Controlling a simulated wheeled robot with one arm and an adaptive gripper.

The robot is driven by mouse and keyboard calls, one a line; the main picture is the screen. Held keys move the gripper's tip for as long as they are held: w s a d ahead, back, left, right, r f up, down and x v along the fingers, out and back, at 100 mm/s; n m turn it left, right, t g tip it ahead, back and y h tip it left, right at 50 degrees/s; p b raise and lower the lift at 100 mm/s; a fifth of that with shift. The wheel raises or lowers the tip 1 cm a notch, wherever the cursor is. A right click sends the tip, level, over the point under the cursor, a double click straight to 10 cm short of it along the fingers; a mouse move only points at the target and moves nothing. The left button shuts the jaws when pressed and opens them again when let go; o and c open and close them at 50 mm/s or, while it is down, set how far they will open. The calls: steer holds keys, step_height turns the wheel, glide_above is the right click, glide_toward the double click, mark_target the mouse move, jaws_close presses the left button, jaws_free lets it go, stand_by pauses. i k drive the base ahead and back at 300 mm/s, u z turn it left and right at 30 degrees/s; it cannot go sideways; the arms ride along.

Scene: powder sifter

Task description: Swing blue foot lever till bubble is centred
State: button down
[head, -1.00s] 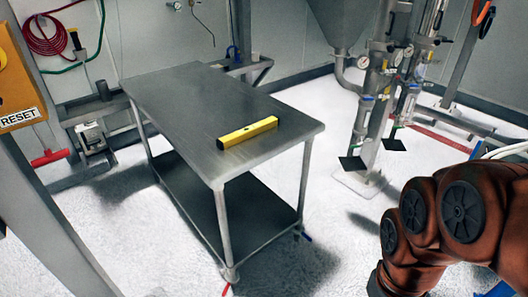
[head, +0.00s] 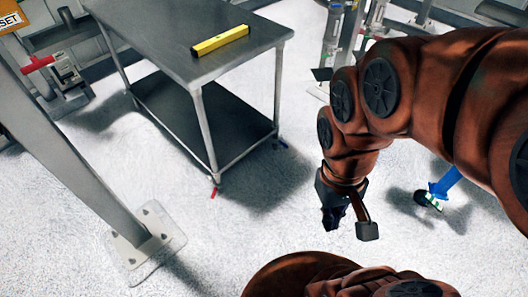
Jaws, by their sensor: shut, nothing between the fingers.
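A small blue foot lever (head: 283,143) sticks out at the foot of the steel table's right leg, near the floor. A small red lever (head: 213,191) shows at the foot of the near leg. The yellow spirit level (head: 220,40) lies on the steel table top (head: 180,45), near its front right part. Its bubble is too small to make out. My gripper (head: 333,226) is shut and empty, pointing down over the floor. In the picture it is to the right of and below the blue lever, apart from it.
The table's dark lower shelf (head: 190,118) is empty. A grey post (head: 70,150) with a bolted foot stands at the left. A blue part (head: 444,184) shows beside my arm at the right. The floor between the table and my gripper is clear.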

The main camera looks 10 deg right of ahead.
mark_target(275, 141)
steer(key=u, duration=0.4)
steer(key=k, duration=0.9)
steer(key=z, duration=0.4)
steer(key=i, duration=0.65)
steer(key=z, duration=0.75)
steer(key=i, duration=0.7)
steer(key=u, duration=0.7)
steer(key=i, duration=0.65)
steer(key=u, duration=0.65)
